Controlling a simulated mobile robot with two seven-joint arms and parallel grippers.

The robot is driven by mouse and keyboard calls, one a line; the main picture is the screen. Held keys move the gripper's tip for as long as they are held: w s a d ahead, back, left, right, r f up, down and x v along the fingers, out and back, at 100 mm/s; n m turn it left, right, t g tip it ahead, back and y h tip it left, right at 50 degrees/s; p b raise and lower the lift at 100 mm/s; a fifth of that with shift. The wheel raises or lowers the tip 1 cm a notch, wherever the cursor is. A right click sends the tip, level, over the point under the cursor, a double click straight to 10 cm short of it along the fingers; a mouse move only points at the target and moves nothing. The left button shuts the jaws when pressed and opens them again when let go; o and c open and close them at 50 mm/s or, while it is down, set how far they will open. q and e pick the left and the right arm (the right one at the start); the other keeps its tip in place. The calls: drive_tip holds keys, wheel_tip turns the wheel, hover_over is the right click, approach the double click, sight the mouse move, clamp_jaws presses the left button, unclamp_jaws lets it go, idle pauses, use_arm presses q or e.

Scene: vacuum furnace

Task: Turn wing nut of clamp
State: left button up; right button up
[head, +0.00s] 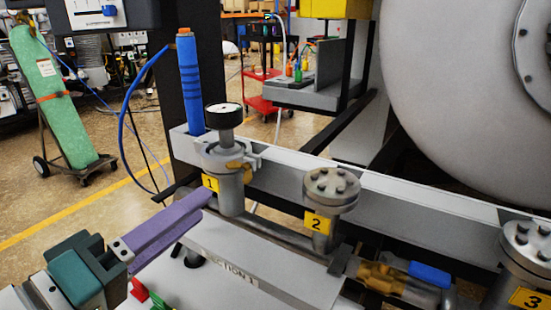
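A brass-coloured clamp part (240,167), small in the picture, sits on the grey fitting (228,185) marked with the yellow tag 1. I cannot clearly make out the wings of its nut. My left gripper (206,194) comes in from the lower left, with long purple fingers pointing at this fitting. Its fingertips are just left of the fitting, below tag 1 in the picture. The fingers lie close together, and I cannot tell whether there is a gap between them or whether they touch the fitting. My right gripper is not in view.
Bolted flange 2 (330,188), a brass valve with a blue handle (428,274) and flange 3 (527,245) stand to the right. A grey rail (410,210) runs behind them.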

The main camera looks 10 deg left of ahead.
sight(238, 177)
use_arm(q)
drive_tip(key=x, duration=0.7)
drive_tip(key=shift+w+d+b, duration=0.1)
drive_tip(key=shift+w+b, duration=0.05)
drive_tip(key=shift+b, duration=0.15)
clamp_jaws()
